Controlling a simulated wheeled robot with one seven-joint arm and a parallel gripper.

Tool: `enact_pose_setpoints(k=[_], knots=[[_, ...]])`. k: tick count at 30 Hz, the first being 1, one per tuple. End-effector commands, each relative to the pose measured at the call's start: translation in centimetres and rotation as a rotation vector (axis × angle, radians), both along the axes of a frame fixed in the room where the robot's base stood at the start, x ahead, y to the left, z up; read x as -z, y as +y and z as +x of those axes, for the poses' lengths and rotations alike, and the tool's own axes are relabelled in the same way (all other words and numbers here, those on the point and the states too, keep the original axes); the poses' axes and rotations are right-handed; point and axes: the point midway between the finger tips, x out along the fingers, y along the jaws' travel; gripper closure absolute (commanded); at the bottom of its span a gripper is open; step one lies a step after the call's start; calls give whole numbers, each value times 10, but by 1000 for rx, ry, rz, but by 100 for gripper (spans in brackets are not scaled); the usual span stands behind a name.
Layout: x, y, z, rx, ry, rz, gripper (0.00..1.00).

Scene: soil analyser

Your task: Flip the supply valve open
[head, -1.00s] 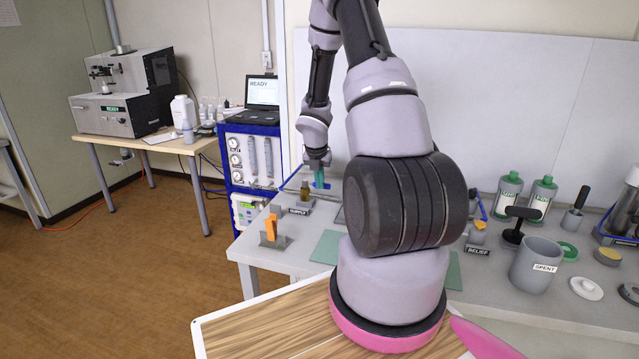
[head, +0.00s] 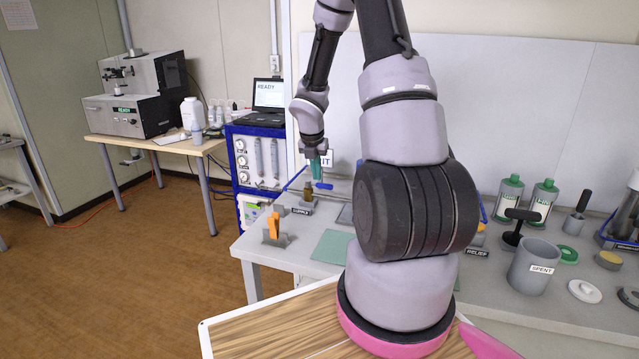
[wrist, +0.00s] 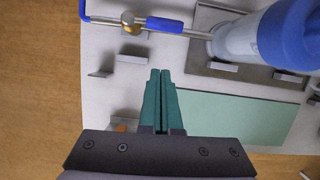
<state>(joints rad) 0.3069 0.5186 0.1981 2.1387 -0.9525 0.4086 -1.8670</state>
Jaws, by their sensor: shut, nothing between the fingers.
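The supply valve (head: 308,191) stands on the bench behind its SUPPLY label (head: 302,211). In the wrist view its round brass body (wrist: 129,20) sits on a thin steel pipe, with a blue handle-like piece (wrist: 165,25) to its right, lying along the pipe. My gripper (head: 315,173) is over the bench just above and right of the valve. In the wrist view its teal fingers (wrist: 160,72) are together and empty, pointing toward the pipe but apart from it in the picture. The height gap is hard to judge.
An orange piece on a grey stand (head: 272,227) is at the bench's left end. A large blue-and-grey bottle-like body (wrist: 275,38) is at the right of the wrist view. A green mat (head: 332,246) lies bare. My arm hides the bench middle.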

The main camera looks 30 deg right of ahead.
Motion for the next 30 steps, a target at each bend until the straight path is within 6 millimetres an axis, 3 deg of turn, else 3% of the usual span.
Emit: enact_pose_setpoints(k=[3, 9, 26, 30], knots=[[-22, 4, -4, 3, -3, 0, 100], [-40, 9, -9, 0, 0, 0, 100], [-44, 10, -10, 0, 1, -1, 100], [-57, 11, -13, 72, -23, 8, 100]])
